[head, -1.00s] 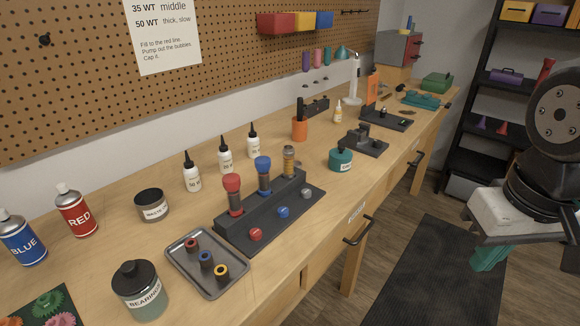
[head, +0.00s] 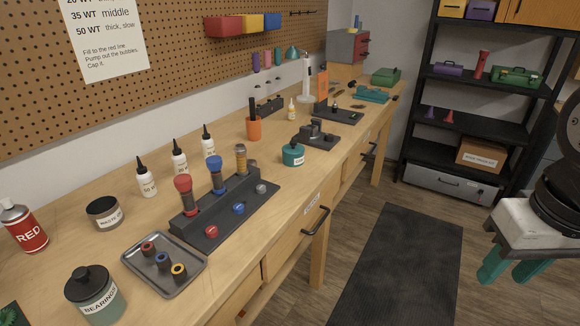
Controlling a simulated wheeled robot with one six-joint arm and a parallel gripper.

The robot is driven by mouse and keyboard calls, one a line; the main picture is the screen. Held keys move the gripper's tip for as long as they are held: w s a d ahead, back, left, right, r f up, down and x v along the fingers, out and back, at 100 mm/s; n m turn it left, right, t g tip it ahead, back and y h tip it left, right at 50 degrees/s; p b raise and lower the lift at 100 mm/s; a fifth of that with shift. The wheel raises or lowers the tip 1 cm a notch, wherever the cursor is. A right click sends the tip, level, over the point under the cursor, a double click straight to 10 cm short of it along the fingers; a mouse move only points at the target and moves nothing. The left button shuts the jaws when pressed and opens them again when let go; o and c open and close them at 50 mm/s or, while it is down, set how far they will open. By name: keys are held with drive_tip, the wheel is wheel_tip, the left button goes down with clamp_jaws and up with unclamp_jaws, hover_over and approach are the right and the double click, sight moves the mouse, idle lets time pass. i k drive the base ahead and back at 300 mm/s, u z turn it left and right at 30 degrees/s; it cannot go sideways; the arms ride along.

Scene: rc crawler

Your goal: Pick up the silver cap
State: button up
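The silver cap (head: 261,188) is a small grey disc at the right end of the front row on the black shock stand (head: 208,229). A blue cap (head: 239,208) and a red cap (head: 211,231) sit to its left in the same row. Behind it stands a shock with a gold-coloured spring (head: 241,160). My gripper (head: 505,272) shows at the right edge with two teal fingers apart. It is open and empty, over the floor and well away from the bench and the cap.
A metal tray (head: 190,286) with small ringed parts lies front left of the stand. Bottles stand behind it, and a teal jar (head: 293,154) is to its right. A drawer handle (head: 316,222) juts from the bench front. The dark floor mat (head: 385,270) is clear.

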sight(253, 162)
drive_tip(key=u, duration=1)
drive_tip(key=k, duration=0.1)
drive_tip(key=z, duration=2)
drive_tip(key=i, duration=1.25)
drive_tip(key=u, duration=0.7)
drive_tip(key=i, duration=0.7)
drive_tip(key=u, duration=1.25)
drive_tip(key=i, duration=0.5)
drive_tip(key=u, duration=0.55)
